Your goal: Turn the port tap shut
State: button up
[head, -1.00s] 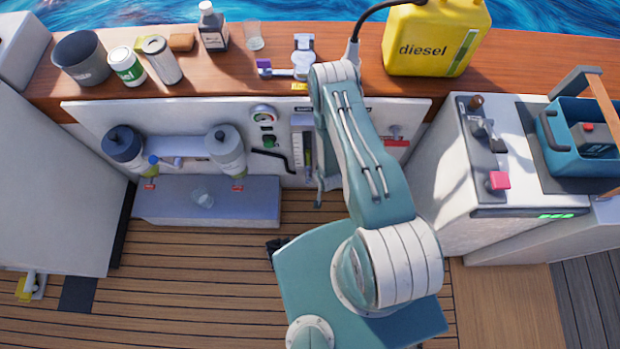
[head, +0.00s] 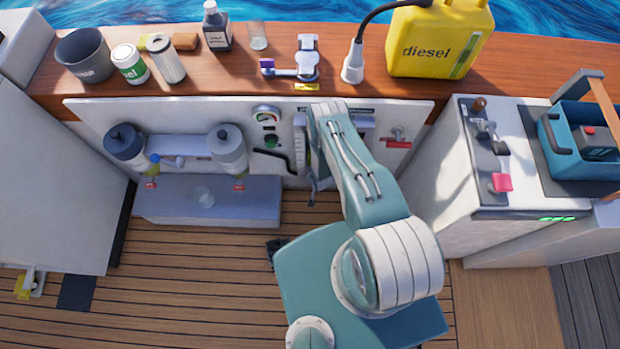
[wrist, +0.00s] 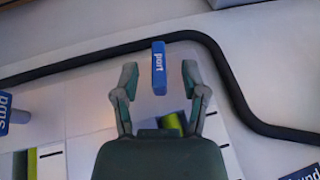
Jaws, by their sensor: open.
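In the wrist view a narrow blue handle marked "port" (wrist: 159,68) stands upright in the picture, between and slightly beyond my fingertips. My gripper (wrist: 158,86) is open, with one finger on each side of the handle and a visible gap on both sides. I see no contact. In the head view my gripper (head: 313,190) shows only in part, low at the white panel, below my forearm. The port tap itself is hidden behind my arm in that view.
A black hose (wrist: 225,75) curves above and right of the handle. Another blue tag (wrist: 4,112) is at the left edge. The white panel (head: 90,112) carries filters and a gauge (head: 266,115).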

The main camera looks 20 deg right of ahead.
jog(key=shift+w+a+f, duration=0.1)
jog(key=shift+f, duration=0.05)
jog(key=shift+c, duration=0.3)
grip_shut()
